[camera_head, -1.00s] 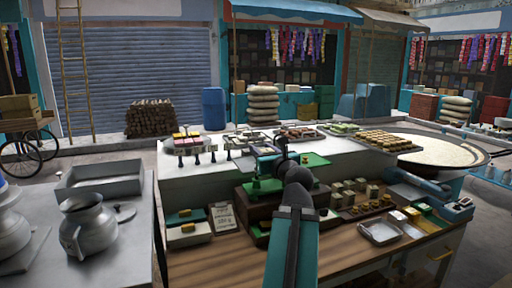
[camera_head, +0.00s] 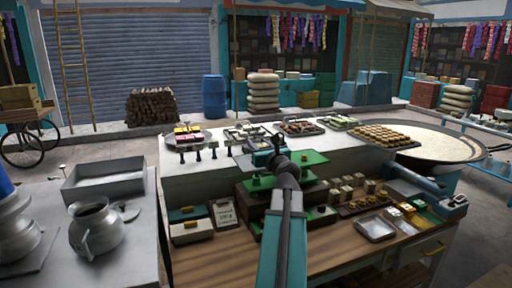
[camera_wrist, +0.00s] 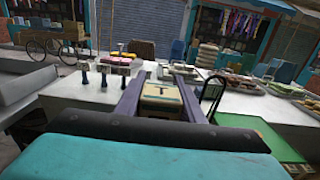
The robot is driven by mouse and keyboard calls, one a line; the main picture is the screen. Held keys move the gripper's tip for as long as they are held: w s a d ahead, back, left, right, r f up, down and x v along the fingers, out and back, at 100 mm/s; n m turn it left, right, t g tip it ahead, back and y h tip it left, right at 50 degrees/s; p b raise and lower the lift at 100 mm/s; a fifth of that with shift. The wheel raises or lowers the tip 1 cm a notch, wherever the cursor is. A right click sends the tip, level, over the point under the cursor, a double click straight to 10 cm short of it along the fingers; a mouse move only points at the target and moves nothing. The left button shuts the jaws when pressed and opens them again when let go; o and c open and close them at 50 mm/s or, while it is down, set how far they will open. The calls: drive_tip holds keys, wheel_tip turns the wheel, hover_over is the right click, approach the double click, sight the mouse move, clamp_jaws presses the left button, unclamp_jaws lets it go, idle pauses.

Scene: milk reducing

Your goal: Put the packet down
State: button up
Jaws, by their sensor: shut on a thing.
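The packet (camera_wrist: 161,94) is a small cream and yellow block with a dark mark on top. In the wrist view it sits between the two purple fingers of my gripper (camera_wrist: 160,98), which is shut on it. Behind it lies the white counter (camera_wrist: 105,106). I cannot tell whether its underside touches anything. In the head view my gripper (camera_head: 278,143) reaches over the white counter (camera_head: 190,170), and the packet is hidden or too small to make out there.
A wide pan (camera_head: 440,143) is at the right. Several small boxes and an empty metal tray (camera_head: 375,229) crowd the wooden bench (camera_head: 215,262).

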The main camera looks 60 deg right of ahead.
drive_tip(key=shift+s+d+f+p+x, duration=0.1)
drive_tip(key=shift+d+p+x, duration=0.05)
drive_tip(key=shift+x, duration=0.65)
drive_tip(key=shift+s+d+f+p+x, duration=0.1)
drive_tip(key=shift+x, duration=0.75)
drive_tip(key=shift+s+d+f+p+x, duration=0.1)
drive_tip(key=shift+d+p+x, duration=0.05)
drive_tip(key=shift+x, duration=0.65)
drive_tip(key=shift+w+d, duration=0.35)
drive_tip(key=shift+d, duration=0.1)
drive_tip(key=shift+w+d+f, duration=0.1)
drive_tip(key=shift+w+f, duration=0.05)
drive_tip(key=shift+f+p, duration=0.45)
drive_tip(key=shift+f, duration=1.2)
drive_tip(key=shift+f, duration=0.15)
